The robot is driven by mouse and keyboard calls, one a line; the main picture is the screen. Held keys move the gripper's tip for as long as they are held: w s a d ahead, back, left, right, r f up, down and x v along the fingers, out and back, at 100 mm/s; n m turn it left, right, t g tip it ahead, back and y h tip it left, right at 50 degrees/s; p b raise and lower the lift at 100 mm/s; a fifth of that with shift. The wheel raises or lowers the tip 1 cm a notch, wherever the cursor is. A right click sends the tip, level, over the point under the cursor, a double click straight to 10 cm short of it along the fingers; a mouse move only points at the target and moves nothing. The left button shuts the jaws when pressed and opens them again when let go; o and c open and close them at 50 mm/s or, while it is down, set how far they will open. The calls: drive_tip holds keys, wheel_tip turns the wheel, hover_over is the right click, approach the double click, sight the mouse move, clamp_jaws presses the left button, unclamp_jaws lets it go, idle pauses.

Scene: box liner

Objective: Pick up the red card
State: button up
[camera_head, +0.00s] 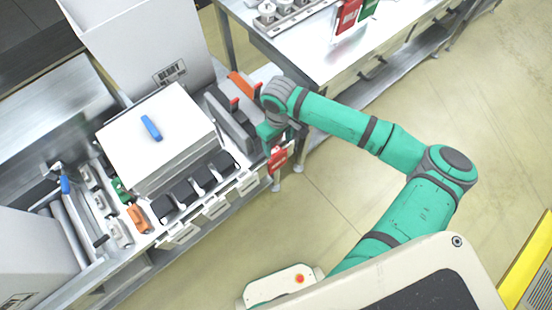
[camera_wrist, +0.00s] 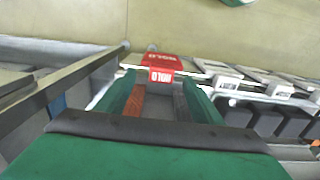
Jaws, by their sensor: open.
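A red card (camera_head: 278,158) with white lettering hangs at the front edge of the bench, just below my gripper (camera_head: 274,137) in the head view. In the wrist view the red card (camera_wrist: 162,61) reads HOLD and is at the far end of the gap between the two green fingers of my gripper (camera_wrist: 163,84). The fingers are apart, one on each side of the card's line. I cannot tell whether the card is between the fingertips or just past them.
Another red card (camera_head: 347,15) stands beside a green card (camera_head: 369,7) on the back table. Several black bins (camera_head: 183,190) line the bench front, right beside the card. A stack of white sheets (camera_head: 150,125) bears a blue tool (camera_head: 151,127). The floor (camera_head: 340,200) is clear.

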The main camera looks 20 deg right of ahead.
sight(275, 151)
drive_tip(key=shift+f, duration=0.4)
drive_tip(key=shift+w+a+f, duration=0.1)
drive_tip(key=shift+a+f, duration=0.1)
drive_tip(key=shift+f, duration=0.95)
drive_tip(key=shift+w+a+f, duration=0.1)
drive_tip(key=shift+a+f, duration=0.05)
drive_tip(key=shift+f, duration=0.95)
drive_tip(key=shift+w, duration=0.1)
drive_tip(key=c, duration=0.7)
drive_tip(key=shift+a, duration=0.15)
drive_tip(key=c, duration=0.5)
drive_tip(key=shift+c, duration=1.2)
